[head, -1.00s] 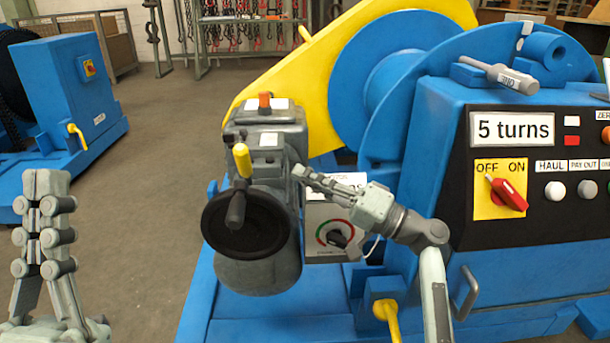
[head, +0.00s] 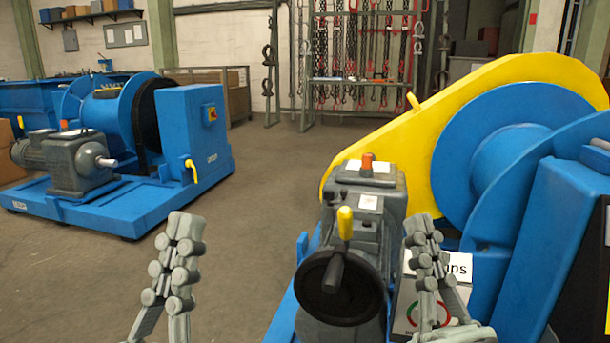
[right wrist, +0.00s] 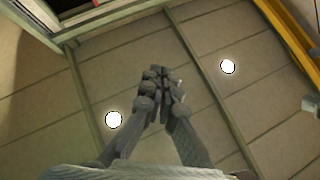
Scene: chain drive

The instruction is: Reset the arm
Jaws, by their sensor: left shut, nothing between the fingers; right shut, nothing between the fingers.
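My left gripper (head: 184,228) points upward at the lower left of the head view, shut and empty, over open floor. My right gripper (head: 422,232) also points upward, right of the gearbox, shut and empty. It appears in front of the dial panel (head: 405,318) and partly hides it. In the right wrist view its fingers (right wrist: 160,75) are together with nothing between them, seen against the panelled ceiling.
The grey gearbox (head: 372,205) with a black handwheel (head: 341,284) and yellow-tipped lever (head: 345,222) stands between the grippers. A blue drum (head: 505,125) and yellow guard (head: 470,85) are at right. A second blue winch (head: 178,140) is at far left. The floor (head: 260,190) between is clear.

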